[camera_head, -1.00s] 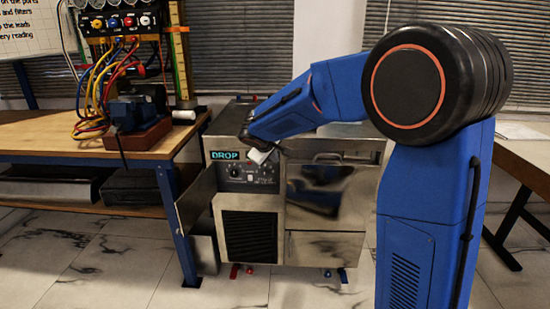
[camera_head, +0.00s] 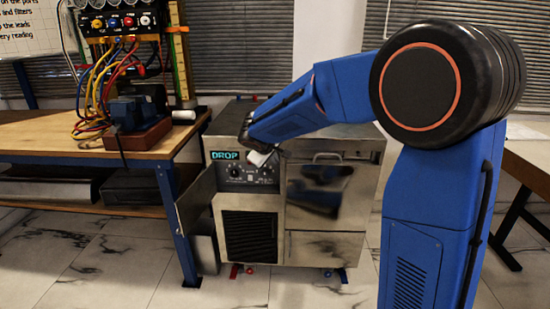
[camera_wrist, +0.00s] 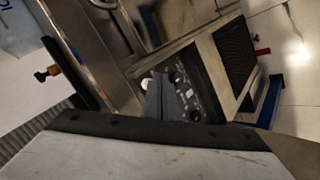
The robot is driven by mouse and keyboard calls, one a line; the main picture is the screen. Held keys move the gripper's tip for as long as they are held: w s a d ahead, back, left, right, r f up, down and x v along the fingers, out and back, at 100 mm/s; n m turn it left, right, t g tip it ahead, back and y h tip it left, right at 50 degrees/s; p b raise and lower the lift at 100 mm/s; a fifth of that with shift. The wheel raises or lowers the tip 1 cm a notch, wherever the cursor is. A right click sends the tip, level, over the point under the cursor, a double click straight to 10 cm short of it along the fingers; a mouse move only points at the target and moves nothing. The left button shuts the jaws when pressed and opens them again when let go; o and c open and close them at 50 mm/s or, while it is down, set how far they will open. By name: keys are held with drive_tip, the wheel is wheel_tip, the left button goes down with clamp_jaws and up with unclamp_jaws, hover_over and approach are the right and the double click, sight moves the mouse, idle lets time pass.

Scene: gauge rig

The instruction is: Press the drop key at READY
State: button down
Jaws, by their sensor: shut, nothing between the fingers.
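A steel machine (camera_head: 330,245) stands on the floor with a dark control panel (camera_head: 237,175) at its upper left. Its lit display (camera_head: 225,155) reads DROP in cyan. The panel carries a dial and small pale keys; I cannot tell which is the drop key. My gripper (camera_head: 260,158) is shut and empty, at the panel's upper right, covering part of it. In the wrist view my gripper (camera_wrist: 153,90) lies over the edge of the panel (camera_wrist: 193,92), where round knobs and small markings show. I cannot tell whether the fingertips touch it.
A hinged panel (camera_head: 196,204) stands open at the machine's left, beside a wooden bench (camera_head: 50,135). The bench holds a motor-like device (camera_head: 135,108) with coloured leads. A second table (camera_head: 530,165) is at the right. The tiled floor in front is clear.

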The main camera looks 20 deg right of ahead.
drive_tip(key=s, duration=0.1)
drive_tip(key=s+a, duration=0.1)
drive_tip(key=s, duration=0.2)
drive_tip(key=shift+s+a, duration=0.25)
drive_tip(key=shift+s, duration=0.15)
idle(0.7)
drive_tip(key=s+d+r+m+g, duration=0.1)
drive_tip(key=s+d, duration=0.2)
drive_tip(key=s, duration=0.4)
drive_tip(key=s+d+r+m+g+y, duration=0.1)
drive_tip(key=s+d+m, duration=0.15)
drive_tip(key=s, duration=0.45)
drive_tip(key=s+d+m, duration=0.1)
drive_tip(key=s+d, duration=0.3)
drive_tip(key=s, duration=0.4)
drive_tip(key=s+f+m+y, duration=0.1)
drive_tip(key=s+f, duration=0.1)
drive_tip(key=s, duration=0.7)
drive_tip(key=s+a+f+m+g+y, duration=0.1)
drive_tip(key=s+f+y, duration=0.1)
drive_tip(key=s, duration=0.8)
drive_tip(key=shift+s+a, duration=0.2)
drive_tip(key=shift+a, duration=0.1)
